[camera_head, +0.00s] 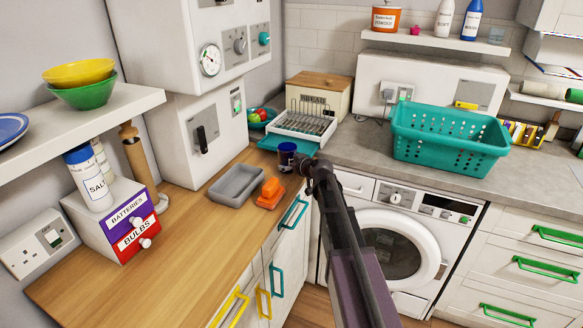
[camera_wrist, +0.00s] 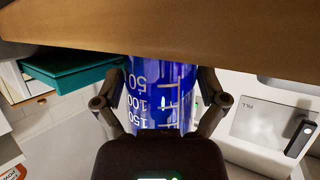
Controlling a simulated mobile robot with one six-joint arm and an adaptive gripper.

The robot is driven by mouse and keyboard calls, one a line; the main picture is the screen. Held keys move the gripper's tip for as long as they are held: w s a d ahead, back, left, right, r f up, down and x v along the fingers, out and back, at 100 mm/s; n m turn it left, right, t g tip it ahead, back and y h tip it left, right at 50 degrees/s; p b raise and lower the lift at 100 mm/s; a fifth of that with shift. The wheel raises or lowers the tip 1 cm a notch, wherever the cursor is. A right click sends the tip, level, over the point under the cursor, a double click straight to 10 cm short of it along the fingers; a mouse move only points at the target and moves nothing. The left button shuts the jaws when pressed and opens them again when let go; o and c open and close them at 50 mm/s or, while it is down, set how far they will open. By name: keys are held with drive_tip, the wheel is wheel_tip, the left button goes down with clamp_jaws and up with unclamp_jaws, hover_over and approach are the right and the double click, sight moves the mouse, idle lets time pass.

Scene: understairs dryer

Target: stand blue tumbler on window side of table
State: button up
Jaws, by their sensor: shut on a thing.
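The blue tumbler (camera_head: 287,152) is near the inner corner of the wooden worktop (camera_head: 170,255). In the wrist view the tumbler (camera_wrist: 153,95) is shiny blue with white measuring marks, and this view looks upside down. My gripper (camera_head: 301,163) is shut on the tumbler, with one finger on each side of it. In the wrist view the worktop's edge (camera_wrist: 160,28) hides the far end of the tumbler. I cannot tell whether the tumbler touches the wood. No window is in view.
A grey tray (camera_head: 236,184) and an orange object (camera_head: 270,191) lie close to the tumbler. A teal basket (camera_head: 447,140) stands to the right. The worktop's front left is clear.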

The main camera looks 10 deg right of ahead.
drive_tip(key=shift+f, duration=0.2)
drive_tip(key=o, duration=1)
drive_tip(key=shift+c, duration=0.2)
drive_tip(key=shift+r, duration=0.25)
drive_tip(key=shift+s+d+r, duration=0.1)
drive_tip(key=shift+s, duration=0.15)
drive_tip(key=p+v, duration=0.4)
drive_tip(key=v, duration=0.7)
drive_tip(key=shift+s+p, duration=0.2)
drive_tip(key=shift+p, duration=0.1)
drive_tip(key=shift+r, duration=0.15)
